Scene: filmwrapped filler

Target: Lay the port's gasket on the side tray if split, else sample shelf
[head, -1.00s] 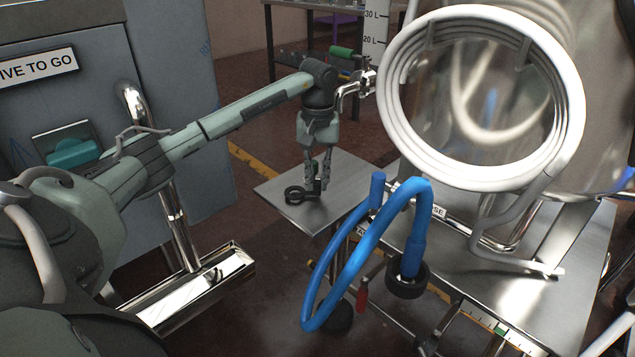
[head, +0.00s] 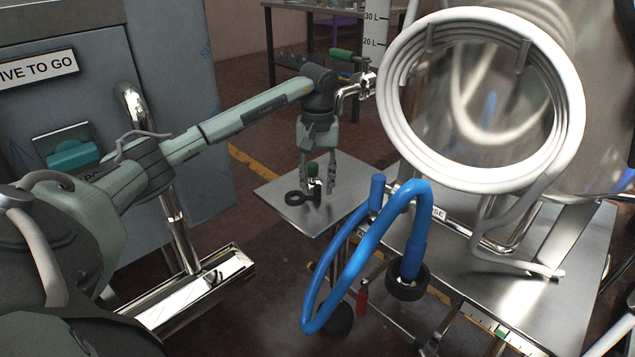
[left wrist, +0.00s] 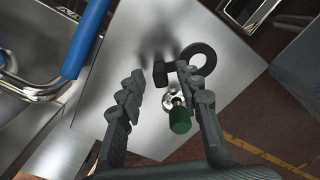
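A black ring (head: 295,198), which looks like the gasket, lies flat on a square metal tray (head: 330,216). The ring (left wrist: 203,57) also shows in the left wrist view, where a finger partly covers it; I cannot tell whether it is split. A dark block (left wrist: 160,74) is beside it. A small fitting with a green knob (left wrist: 180,117) and silver collar stands close to the ring; I cannot tell if they are joined. My left gripper (head: 318,187) is open just above these parts, fingers spread on either side of the block. My right gripper is not in view.
A steel vessel with a large round port ringed by white tubing (head: 480,180) stands at right. A thick blue hose (head: 345,280) loops in front of the tray. A grey cabinet (head: 190,90) is at left. The tray's front and right parts are bare.

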